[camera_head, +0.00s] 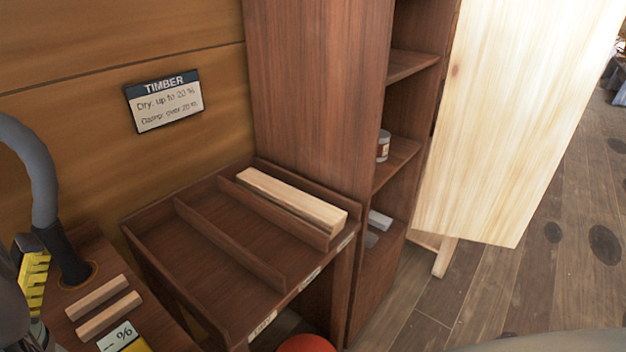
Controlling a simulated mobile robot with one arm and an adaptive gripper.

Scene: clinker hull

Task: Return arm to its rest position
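I do not see my gripper's fingers in the head view, so its hold cannot be seen. A smooth grey shape, possibly part of my own body, shows at the bottom right edge. A wooden sorting tray (208,262) stands in the middle, split by dividers into lanes. A pale timber block (291,199) lies in its right lane; the other lanes look empty.
A moisture meter (125,339) with a grey cable (34,165) and two wooden strips (101,298) are at lower left. A timber sign (163,101) hangs on the wall. A shelf cabinet (312,120) and a pale plank (520,110) stand right. Floor (470,300) is open.

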